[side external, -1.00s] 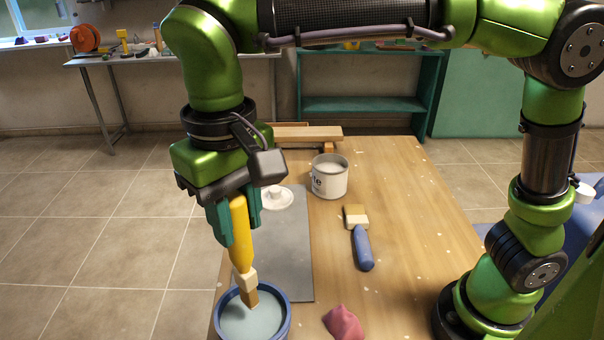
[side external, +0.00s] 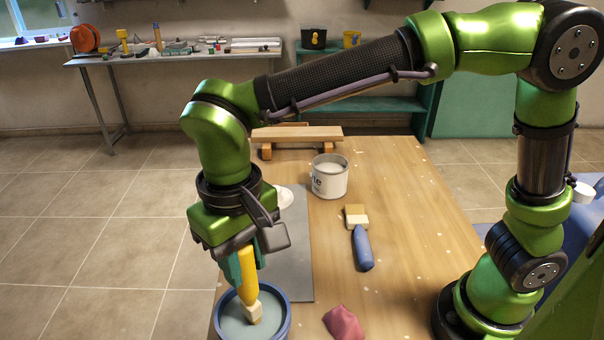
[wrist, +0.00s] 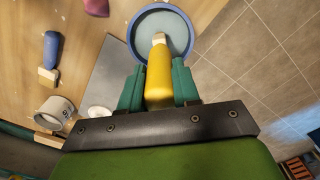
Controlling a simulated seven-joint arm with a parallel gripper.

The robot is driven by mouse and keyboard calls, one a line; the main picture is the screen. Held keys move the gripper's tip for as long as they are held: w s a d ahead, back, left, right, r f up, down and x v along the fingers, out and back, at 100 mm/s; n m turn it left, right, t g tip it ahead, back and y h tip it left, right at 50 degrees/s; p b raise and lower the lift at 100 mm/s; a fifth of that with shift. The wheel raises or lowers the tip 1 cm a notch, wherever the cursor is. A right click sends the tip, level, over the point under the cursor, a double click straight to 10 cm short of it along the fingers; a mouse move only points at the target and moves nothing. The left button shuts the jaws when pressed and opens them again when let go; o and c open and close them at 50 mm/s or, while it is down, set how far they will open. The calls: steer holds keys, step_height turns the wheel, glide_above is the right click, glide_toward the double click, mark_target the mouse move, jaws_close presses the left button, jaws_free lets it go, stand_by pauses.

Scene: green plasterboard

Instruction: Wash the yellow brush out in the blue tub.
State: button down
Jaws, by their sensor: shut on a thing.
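My gripper (side external: 246,262) is shut on the yellow brush (side external: 247,268), which hangs bristles down. The blue tub (side external: 284,326) stands at the near left of the table and holds greyish liquid. The brush's pale ferrule (side external: 254,311) is inside the tub's rim, low at the liquid, and the bristles below it are mostly hidden. In the wrist view the yellow handle (wrist: 159,77) lies between the two teal fingers (wrist: 158,86), with its tip over the liquid in the blue tub (wrist: 134,38).
A blue-handled brush (side external: 362,247) lies on the wooden table (side external: 410,230). A white can (side external: 330,178) and a wooden plank (side external: 297,133) are farther back. A crumpled reddish cloth (side external: 343,322) lies right of the tub. A grey mat (side external: 297,250) lies behind the tub.

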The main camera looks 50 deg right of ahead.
steer(key=shift+d, duration=0.1)
stand_by(0.3)
steer(key=shift+d, duration=0.6)
steer(key=shift+a, duration=0.15)
steer(key=shift+a, duration=1.25)
steer(key=shift+d, duration=1.4)
steer(key=shift+a, duration=0.1)
